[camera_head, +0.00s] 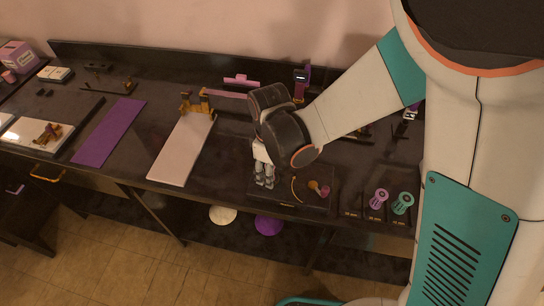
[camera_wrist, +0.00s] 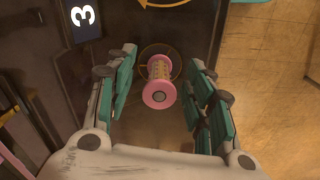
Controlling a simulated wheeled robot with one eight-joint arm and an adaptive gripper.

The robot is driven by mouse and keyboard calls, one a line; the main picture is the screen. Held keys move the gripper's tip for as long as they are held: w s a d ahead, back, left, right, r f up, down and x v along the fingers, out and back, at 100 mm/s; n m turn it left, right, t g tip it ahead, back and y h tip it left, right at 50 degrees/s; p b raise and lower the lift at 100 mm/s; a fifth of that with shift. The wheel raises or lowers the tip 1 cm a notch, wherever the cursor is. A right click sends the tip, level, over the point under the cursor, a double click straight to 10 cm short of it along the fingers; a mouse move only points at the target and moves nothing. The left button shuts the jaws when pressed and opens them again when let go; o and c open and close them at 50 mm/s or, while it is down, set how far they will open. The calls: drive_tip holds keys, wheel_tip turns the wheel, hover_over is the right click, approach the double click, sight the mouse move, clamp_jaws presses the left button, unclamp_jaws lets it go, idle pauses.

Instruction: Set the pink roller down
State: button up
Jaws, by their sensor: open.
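The pink roller (camera_wrist: 158,80) shows in the wrist view, with pink ends and a paler patterned middle. It appears upright, seen from above, with its far end inside a thin ring marking (camera_wrist: 178,62) on a dark surface. My gripper (camera_wrist: 160,72) is open, with a teal-padded finger on either side of the roller and a visible gap to each. In the head view my gripper (camera_head: 264,182) points down over a dark tray (camera_head: 283,199) at the table's front. I cannot make out the pink roller in the head view.
A small orange-and-purple object (camera_head: 319,188) and a curved yellowish piece (camera_head: 296,188) lie right of my gripper. A lilac spool (camera_head: 378,199) and a teal spool (camera_head: 403,203) stand further right. A pale board (camera_head: 180,153) lies left. The table's front edge is close.

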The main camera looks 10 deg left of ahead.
drive_tip(key=shift+f, duration=0.15)
drive_tip(key=c, duration=1.1)
